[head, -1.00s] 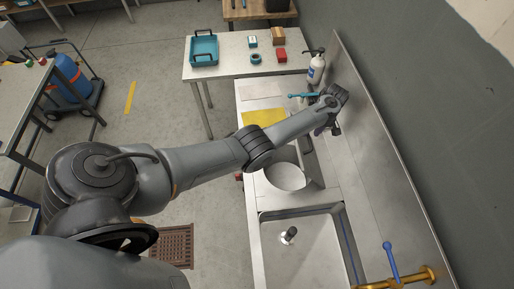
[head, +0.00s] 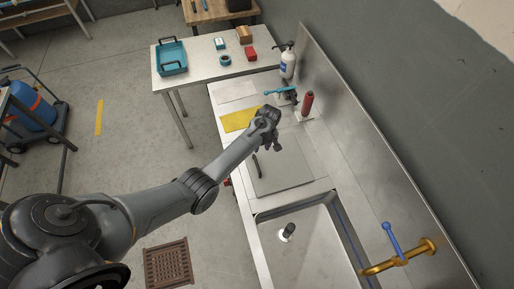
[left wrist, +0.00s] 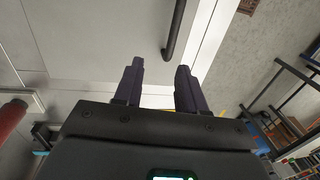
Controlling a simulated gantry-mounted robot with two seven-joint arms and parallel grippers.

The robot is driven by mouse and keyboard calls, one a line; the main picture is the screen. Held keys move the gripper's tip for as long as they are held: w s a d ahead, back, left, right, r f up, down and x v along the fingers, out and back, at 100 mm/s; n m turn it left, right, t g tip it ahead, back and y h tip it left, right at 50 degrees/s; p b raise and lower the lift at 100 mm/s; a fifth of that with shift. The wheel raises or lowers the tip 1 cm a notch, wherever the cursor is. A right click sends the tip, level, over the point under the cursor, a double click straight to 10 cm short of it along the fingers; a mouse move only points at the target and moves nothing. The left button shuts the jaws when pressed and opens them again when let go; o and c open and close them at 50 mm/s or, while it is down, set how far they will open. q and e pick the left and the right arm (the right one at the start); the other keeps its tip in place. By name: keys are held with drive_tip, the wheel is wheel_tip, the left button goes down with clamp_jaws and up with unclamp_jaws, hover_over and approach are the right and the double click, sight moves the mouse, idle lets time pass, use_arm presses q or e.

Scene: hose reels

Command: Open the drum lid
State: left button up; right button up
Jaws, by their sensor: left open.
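The drum lid (head: 287,172) is a flat grey square panel set in the steel counter, and it lies down with no opening showing. Its dark bar handle (head: 256,166) is near its left edge. The lid (left wrist: 100,30) and the handle (left wrist: 175,32) also show in the left wrist view, the handle beyond the fingertips. My left gripper (head: 271,147) is above the far part of the lid, apart from the handle. Its two fingers (left wrist: 160,75) are open with nothing between them. My right gripper is not in view.
A sink (head: 305,240) with a brass tap (head: 400,262) is on the near side. A red cylinder (head: 307,103), a yellow cloth (head: 240,119) and a white bottle (head: 288,63) are beyond the lid. A wall panel (head: 350,120) bounds the right.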

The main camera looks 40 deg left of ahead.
use_arm(q)
drive_tip(key=shift+s+a+f, duration=0.2)
drive_tip(key=shift+s+f, duration=0.1)
drive_tip(key=shift+f, duration=0.15)
